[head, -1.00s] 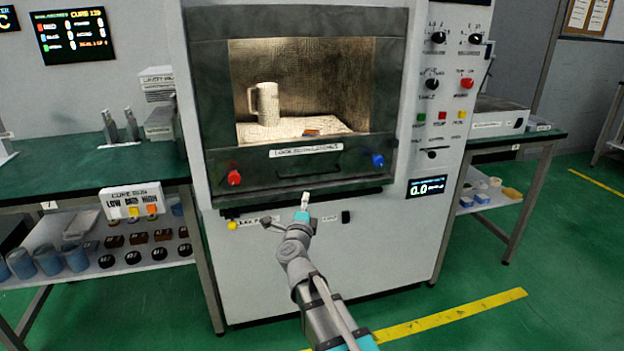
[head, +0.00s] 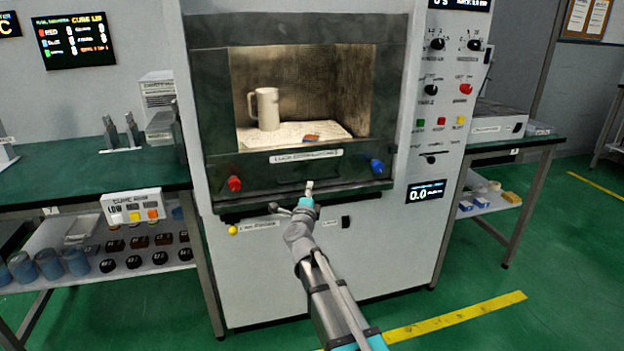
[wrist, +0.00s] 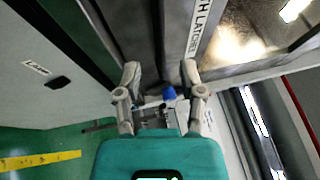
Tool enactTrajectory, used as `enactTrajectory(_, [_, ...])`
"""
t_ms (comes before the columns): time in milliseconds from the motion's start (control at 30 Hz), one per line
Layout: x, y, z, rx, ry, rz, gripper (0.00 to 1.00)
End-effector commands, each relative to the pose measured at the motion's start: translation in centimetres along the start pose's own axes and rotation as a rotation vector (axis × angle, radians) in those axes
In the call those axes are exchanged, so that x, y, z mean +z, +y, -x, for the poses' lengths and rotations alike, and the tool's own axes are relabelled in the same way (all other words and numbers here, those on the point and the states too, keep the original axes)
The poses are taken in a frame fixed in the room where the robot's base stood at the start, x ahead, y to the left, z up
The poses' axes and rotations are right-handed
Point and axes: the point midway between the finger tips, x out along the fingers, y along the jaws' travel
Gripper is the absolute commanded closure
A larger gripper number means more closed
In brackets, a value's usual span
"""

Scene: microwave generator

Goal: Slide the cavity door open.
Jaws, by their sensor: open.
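The cavity door (head: 222,170) is a dark grey frame around a window on the front of the white cabinet. Its lower rail carries a label, a red knob (head: 234,184) on the left and a blue knob (head: 377,166) on the right. A dark handle shows at the middle of the rail, partly hidden by my gripper (head: 309,186). My gripper is open and empty in front of the lower rail. In the wrist view its two fingers (wrist: 160,75) are spread, with the door's dark rail beyond them and the blue knob (wrist: 169,92) between them. I cannot tell whether a finger touches the door.
Behind the window, a beige mug (head: 267,110) stands on a light board with a small orange-brown item. A control panel with knobs (head: 431,90) is on the right. A yellow knob (head: 232,230) sits below the door. Green-topped tables flank the cabinet.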

Motion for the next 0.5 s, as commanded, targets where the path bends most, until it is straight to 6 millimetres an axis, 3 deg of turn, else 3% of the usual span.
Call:
enactTrajectory(33, [0.1,-0.1,-1.2,0.0,0.001,0.0,0.49])
enactTrajectory(200, [0.1,-0.1,-3.6,0.0,-0.001,0.0,0.49])
enactTrajectory(500, [0.1,0.0,-5.8,0.0,0.0,0.0,0.49])
